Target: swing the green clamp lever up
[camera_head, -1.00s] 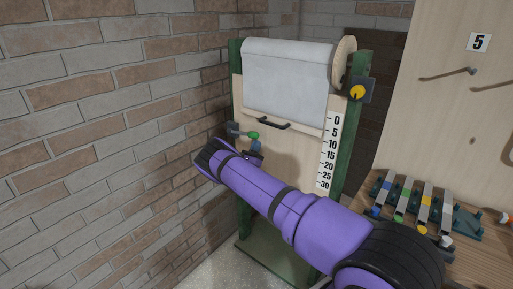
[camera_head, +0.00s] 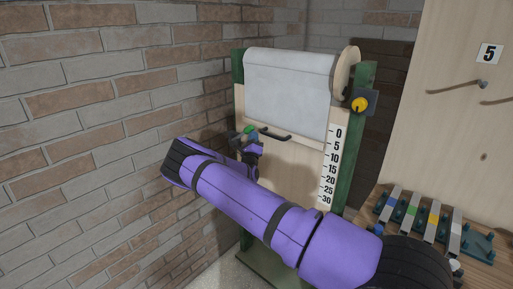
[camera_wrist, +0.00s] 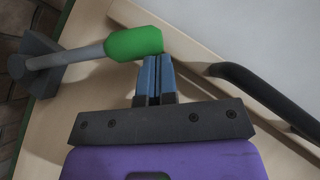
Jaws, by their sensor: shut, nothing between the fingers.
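The clamp lever has a green grip (camera_head: 249,130) on a grey shaft. It sits at the left edge of the wooden board, left of a black handle. In the wrist view the green grip (camera_wrist: 133,43) is at the upper left. The shaft runs from its dark pivot block, and the lever slants up to the right relative to the board. My gripper (camera_wrist: 154,60) is shut with nothing in it. Its blue fingertips are just below the grip's outer end, touching or almost touching it. In the head view my gripper (camera_head: 254,146) is partly hidden by my arm.
The black handle (camera_wrist: 265,92) is close right of my fingers. A brick wall (camera_head: 90,120) stands close left of my arm. The board carries a grey sheet (camera_head: 288,88) and a number scale (camera_head: 331,165). Several coloured clamps (camera_head: 412,212) lie on a bench at right.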

